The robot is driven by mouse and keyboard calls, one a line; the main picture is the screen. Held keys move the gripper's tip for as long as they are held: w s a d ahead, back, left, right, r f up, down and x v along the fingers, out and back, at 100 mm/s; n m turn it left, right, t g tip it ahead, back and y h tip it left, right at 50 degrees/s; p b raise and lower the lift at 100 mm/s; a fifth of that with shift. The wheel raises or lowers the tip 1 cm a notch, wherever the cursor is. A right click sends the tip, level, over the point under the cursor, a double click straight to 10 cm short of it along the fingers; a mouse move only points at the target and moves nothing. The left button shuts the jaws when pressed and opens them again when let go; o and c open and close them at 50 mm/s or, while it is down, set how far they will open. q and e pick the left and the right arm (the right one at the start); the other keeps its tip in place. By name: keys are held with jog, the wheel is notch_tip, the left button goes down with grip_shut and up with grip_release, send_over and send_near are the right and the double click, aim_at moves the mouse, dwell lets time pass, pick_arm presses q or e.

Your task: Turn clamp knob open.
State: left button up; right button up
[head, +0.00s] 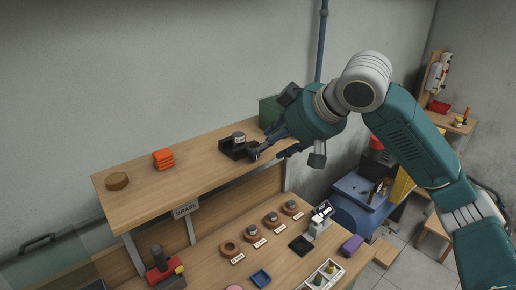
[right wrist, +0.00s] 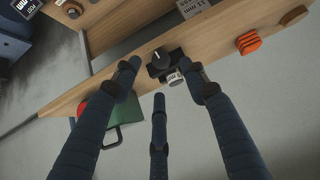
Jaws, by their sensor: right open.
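A small black clamp-like fixture (head: 232,151) with a grey cylinder (head: 238,137) sits on the upper wooden shelf. In the right wrist view, the black fixture (right wrist: 158,66) shows a dark round knob (right wrist: 160,55) with a pale mark and a grey cylinder with a white label (right wrist: 174,79) beside it. My right gripper (head: 268,150) is open and empty just right of the fixture in the head view. In the right wrist view its spread fingers (right wrist: 158,80) point at the fixture, with two fingertips on either side. I cannot tell whether any finger touches it. My left gripper is not in view.
Orange blocks (head: 163,159) and a round brown disc (head: 117,181) lie left on the shelf. A green box (head: 270,110) stands behind my right gripper.

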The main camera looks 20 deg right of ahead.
jog(key=p+x, duration=0.1)
jog(key=x, duration=0.6)
jog(key=shift+p, duration=0.4)
jog(key=shift+r, duration=0.1)
